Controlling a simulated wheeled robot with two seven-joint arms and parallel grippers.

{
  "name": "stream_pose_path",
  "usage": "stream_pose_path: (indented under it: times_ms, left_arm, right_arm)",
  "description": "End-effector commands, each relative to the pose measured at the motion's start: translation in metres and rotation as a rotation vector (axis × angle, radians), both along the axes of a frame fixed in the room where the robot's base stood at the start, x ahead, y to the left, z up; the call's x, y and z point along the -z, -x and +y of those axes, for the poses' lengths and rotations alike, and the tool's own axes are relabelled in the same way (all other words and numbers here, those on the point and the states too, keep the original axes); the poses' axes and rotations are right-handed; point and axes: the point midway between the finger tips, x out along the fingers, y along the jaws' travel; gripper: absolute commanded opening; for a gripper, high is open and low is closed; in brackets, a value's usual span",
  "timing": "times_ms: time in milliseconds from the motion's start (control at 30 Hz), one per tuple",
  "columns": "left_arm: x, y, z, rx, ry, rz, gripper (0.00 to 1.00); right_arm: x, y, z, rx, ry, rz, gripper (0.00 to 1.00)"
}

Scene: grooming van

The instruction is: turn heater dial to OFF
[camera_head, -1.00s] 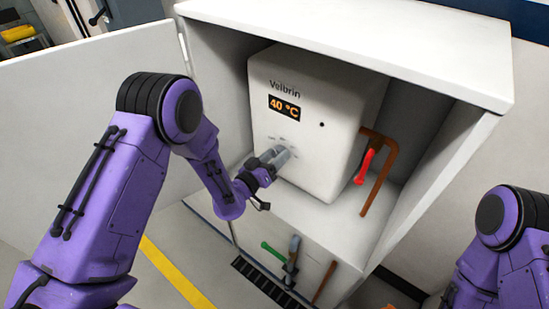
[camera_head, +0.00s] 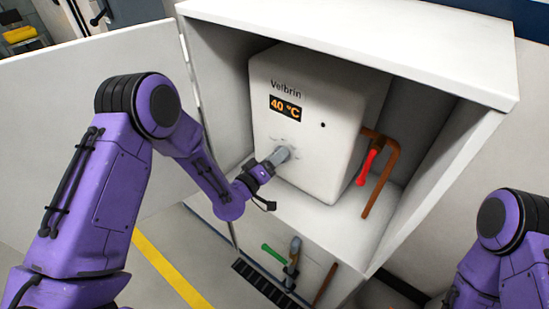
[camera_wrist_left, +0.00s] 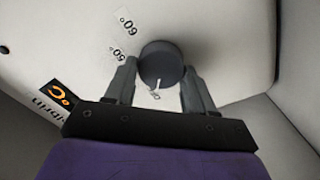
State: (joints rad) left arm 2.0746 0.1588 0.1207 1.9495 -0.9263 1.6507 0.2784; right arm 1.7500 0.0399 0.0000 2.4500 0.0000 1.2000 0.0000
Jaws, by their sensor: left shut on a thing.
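The white heater (camera_head: 310,165) stands in an open cabinet, and its orange display (camera_head: 285,107) reads 40 °C. Its dark grey round dial (camera_wrist_left: 162,62) shows in the left wrist view, with a small white mark on its lower edge. Labels reading 60° (camera_wrist_left: 127,24) and 50° (camera_wrist_left: 118,53) lie to the dial's left; another marking below it is too small to read. My left gripper (camera_head: 282,154) is shut on the dial, one finger on each side, also in the wrist view (camera_wrist_left: 158,80). In the head view the gripper hides most of the dial. My right gripper is out of view.
The cabinet's side wall (camera_head: 430,190) and top (camera_head: 350,40) enclose the heater. A copper pipe with a red-handled valve (camera_head: 368,165) is right of it. A green-handled valve (camera_head: 273,254) sits below. The cabinet door (camera_head: 90,100) stands open at left.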

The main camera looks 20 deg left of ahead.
Motion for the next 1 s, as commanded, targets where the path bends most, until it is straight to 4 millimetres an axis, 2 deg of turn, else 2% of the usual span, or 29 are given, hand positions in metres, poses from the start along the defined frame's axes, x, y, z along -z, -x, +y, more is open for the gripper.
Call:
stream_pose_path:
  times_ms: [200, 233, 300, 567, 667, 1000]
  left_arm:
    - [0.000, 0.000, 0.000, -0.001, 0.002, 0.000, 0.23]
    - [0.000, 0.000, 0.000, -0.001, 0.002, 0.000, 0.60]
    - [0.000, 0.000, 0.000, -0.001, 0.002, 0.000, 0.78]
    - [0.000, 0.001, 0.000, 0.000, 0.000, 0.000, 0.78]
    - [0.002, 0.009, 0.003, 0.001, -0.001, 0.002, 0.78]
    - [0.003, 0.079, 0.029, -0.002, 0.003, 0.002, 0.78]
  right_arm:
    - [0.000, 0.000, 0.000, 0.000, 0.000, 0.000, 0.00]
    - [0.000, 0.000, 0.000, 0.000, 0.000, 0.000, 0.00]
    - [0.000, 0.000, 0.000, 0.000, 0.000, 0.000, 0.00]
    - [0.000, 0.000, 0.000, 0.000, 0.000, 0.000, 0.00]
    - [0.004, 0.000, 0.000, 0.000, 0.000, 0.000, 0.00]
    - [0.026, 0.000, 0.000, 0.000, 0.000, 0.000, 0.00]
